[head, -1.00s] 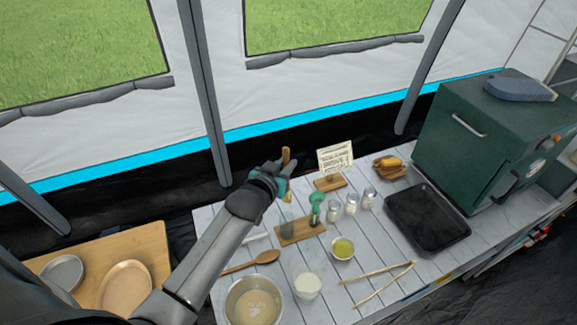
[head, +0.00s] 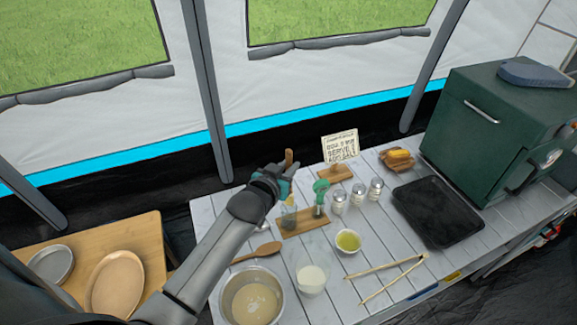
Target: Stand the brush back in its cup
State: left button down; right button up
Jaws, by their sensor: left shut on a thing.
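My left gripper (head: 277,186) is shut on the brush (head: 289,158), whose wooden handle stands up above the fingers, roughly upright. The brush's lower end is mostly hidden by the gripper. A small dark see-through cup (head: 288,221) stands on a wooden board (head: 310,224) just below the gripper. The brush is over the cup's mouth; I cannot tell whether its tip is inside. My right gripper is not in view.
A green-topped utensil (head: 320,190) stands on the board right beside the cup, with several shakers (head: 358,194) further right. A sign (head: 341,146) stands behind. A bowl of yellow liquid (head: 347,241) and a wooden spoon (head: 262,251) lie in front.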

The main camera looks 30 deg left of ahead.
pick_arm(q)
jog(key=shift+f+b, duration=2)
jog(key=shift+f, duration=1.25)
jog(key=c, duration=0.7)
grip_release()
jog(key=p+v, duration=0.1)
jog(key=v, duration=1.4)
jog(key=shift+s+r+p, duration=0.1)
jog(key=shift+p, duration=0.3)
